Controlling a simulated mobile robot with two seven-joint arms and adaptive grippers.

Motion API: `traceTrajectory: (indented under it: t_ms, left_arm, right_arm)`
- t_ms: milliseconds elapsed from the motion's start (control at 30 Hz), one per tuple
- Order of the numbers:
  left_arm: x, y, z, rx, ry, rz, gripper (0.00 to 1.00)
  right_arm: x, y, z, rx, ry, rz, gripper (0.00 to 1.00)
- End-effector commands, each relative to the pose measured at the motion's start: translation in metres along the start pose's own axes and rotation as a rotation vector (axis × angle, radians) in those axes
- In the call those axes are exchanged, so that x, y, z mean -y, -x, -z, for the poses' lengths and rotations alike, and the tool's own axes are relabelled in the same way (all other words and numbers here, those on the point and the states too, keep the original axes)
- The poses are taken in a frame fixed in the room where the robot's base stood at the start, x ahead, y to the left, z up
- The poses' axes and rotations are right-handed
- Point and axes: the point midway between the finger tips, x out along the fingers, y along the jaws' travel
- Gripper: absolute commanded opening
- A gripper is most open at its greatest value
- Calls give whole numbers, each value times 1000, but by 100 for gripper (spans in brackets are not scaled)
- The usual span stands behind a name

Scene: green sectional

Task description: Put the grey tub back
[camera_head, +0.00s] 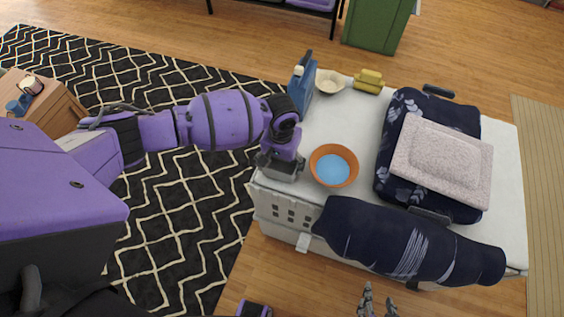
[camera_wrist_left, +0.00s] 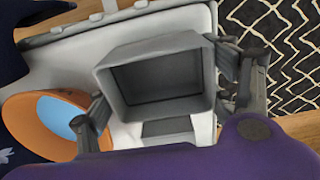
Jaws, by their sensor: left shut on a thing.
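The grey tub (camera_head: 279,172) is a small open-topped box at the front left corner of a white surface (camera_head: 310,215). My left gripper (camera_head: 280,160) is shut on the tub from above. In the left wrist view, the tub (camera_wrist_left: 108,82) looks empty, with one finger of my left gripper (camera_wrist_left: 165,88) on each side of it. I cannot tell whether its bottom touches the white surface.
An orange bowl (camera_head: 350,154), blue inside, stands just right of the tub. Behind are a blue bottle (camera_head: 302,80), a cream bowl (camera_head: 330,82) and a yellow object (camera_head: 368,81). A dark bag (camera_head: 385,165), a pinkish folded cloth (camera_head: 440,160) and a dark roll (camera_head: 400,242) fill the right.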

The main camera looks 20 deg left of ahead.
Motion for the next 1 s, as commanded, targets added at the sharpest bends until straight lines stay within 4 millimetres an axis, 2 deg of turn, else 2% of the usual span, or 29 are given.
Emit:
traceTrajectory:
  t_ms: [400, 433, 567, 900, 1000]
  left_arm:
    - [0, -7, 1, -2, 0, 0, 51]
    - [0, -7, 1, -2, -1, 1, 81]
    - [0, -6, 1, -2, -1, 1, 96]
    - [0, -6, 1, -3, -1, 1, 96]
    - [0, 0, 1, -4, 0, 0, 96]
  right_arm:
    - [1, -4, 1, -1, 2, 2, 40]
    - [1, -4, 0, 0, 2, 2, 40]
    - [1, -4, -2, 4, 2, 2, 40]
    - [0, 0, -9, 17, 0, -1, 40]
    - [-1, 1, -9, 18, 0, -1, 40]
